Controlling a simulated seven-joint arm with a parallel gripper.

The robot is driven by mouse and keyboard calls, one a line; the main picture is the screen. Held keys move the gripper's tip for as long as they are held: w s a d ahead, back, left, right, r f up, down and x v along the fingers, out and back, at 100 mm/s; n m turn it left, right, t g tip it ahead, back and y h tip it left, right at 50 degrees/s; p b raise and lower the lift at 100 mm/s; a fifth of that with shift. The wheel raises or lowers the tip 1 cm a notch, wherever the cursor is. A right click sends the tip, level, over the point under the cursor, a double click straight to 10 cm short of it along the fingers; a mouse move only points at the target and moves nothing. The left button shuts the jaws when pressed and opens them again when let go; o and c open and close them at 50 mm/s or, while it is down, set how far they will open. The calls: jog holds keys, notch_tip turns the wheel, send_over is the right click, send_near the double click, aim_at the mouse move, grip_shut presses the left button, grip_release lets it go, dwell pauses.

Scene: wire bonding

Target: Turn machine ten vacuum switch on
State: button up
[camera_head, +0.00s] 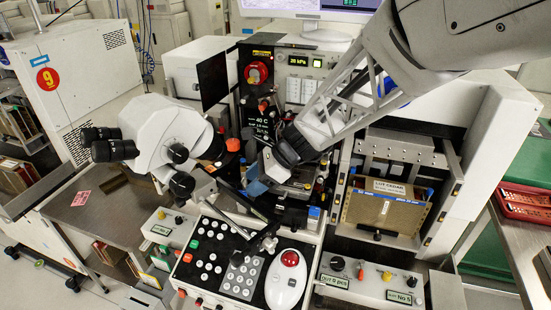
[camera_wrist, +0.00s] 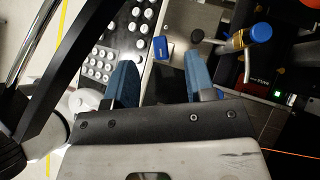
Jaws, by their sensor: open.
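The machine (camera_head: 300,62) in front of me has a black front panel with a red knob (camera_head: 256,73) and a "39 kPa" display (camera_head: 305,61). No number ten shows on it. In the wrist view, a small green-lit switch or indicator (camera_wrist: 289,98) sits on a black panel at the right. Its label is too small to read, so I cannot tell whether it is the vacuum switch. My gripper (camera_head: 257,180) is over the middle of the machine, below the front panel. In the wrist view my gripper (camera_wrist: 162,78) is open with two blue fingers and nothing between them.
A microscope (camera_head: 165,135) stands left of my gripper. A button keypad (camera_head: 222,262) and a white mouse-like controller (camera_head: 287,280) lie in front. A machine marked 9 (camera_head: 48,78) is at the left.

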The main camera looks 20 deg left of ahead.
aim_at(242, 191)
jog(key=shift+v, duration=1.85)
jog(key=shift+c, duration=0.7)
jog(key=shift+a+f, duration=0.1)
jog(key=shift+x, duration=3.75)
grip_shut()
